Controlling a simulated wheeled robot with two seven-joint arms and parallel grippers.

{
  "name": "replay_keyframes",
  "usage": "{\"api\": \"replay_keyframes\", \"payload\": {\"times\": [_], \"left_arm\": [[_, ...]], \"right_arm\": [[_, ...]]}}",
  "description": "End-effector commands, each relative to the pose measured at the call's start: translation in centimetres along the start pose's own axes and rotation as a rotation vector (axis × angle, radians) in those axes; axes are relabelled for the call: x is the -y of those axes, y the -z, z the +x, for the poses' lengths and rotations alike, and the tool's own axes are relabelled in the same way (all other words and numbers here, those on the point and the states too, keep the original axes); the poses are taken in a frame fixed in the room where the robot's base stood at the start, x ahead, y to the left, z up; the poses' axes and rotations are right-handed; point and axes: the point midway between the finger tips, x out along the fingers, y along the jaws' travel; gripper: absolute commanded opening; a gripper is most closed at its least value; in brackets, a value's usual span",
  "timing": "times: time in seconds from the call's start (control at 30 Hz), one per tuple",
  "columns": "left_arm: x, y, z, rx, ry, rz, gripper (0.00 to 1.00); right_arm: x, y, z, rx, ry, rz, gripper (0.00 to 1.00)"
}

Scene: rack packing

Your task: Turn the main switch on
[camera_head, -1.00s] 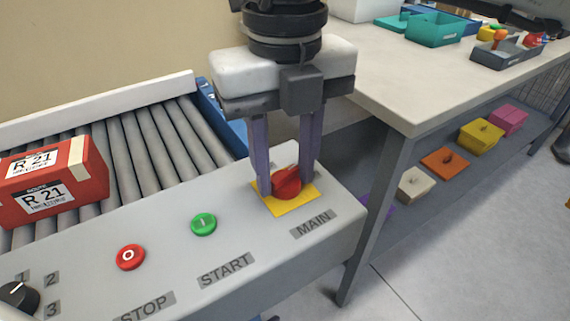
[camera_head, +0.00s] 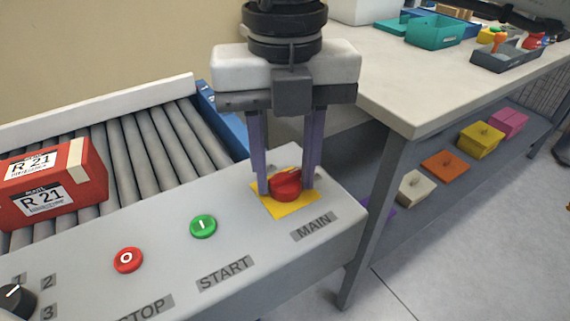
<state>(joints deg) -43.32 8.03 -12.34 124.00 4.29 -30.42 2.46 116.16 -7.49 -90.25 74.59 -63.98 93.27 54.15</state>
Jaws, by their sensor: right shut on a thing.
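The main switch (camera_head: 286,187) is a red rotary knob on a yellow square plate (camera_head: 287,211), above the MAIN label on the grey control panel (camera_head: 240,245). My right gripper (camera_head: 287,190) points down over it. Its two purple fingers stand on the left and right of the knob, shut on it. The knob's grip ridge now lies roughly across the picture, from finger to finger.
A green START button (camera_head: 203,226), a red STOP button (camera_head: 128,260) and a black selector (camera_head: 16,300) share the panel. A red box (camera_head: 50,185) lies on the roller conveyor (camera_head: 150,145) behind. A table (camera_head: 400,95) stands close on the right.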

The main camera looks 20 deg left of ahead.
Motion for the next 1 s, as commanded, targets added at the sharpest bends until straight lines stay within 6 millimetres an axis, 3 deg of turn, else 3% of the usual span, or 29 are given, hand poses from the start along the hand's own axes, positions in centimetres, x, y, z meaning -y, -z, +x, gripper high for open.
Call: {"api": "replay_keyframes", "payload": {"times": [0.03,0.13,0.47,0.7,1.0], "left_arm": [[0.0,0.0,0.0,0.0,0.0,0.0,0.29],[0.0,0.0,0.0,0.0,0.0,0.0,0.29],[0.0,0.3,0.0,-0.003,0.0,0.002,0.29],[0.0,1.1,-0.5,-0.003,0.003,0.012,0.29],[0.1,0.8,-0.8,0.023,0.008,0.027,0.29]], "right_arm": [[0.0,-0.1,-0.1,0.002,-0.001,0.002,0.37],[0.0,0.0,-0.1,0.002,-0.001,0.001,0.51],[0.0,0.0,-0.4,0.001,0.0,0.0,0.51],[0.0,-0.1,-4.4,0.004,0.0,0.001,0.51],[0.0,0.0,-9.4,0.003,0.0,0.001,0.51]]}}
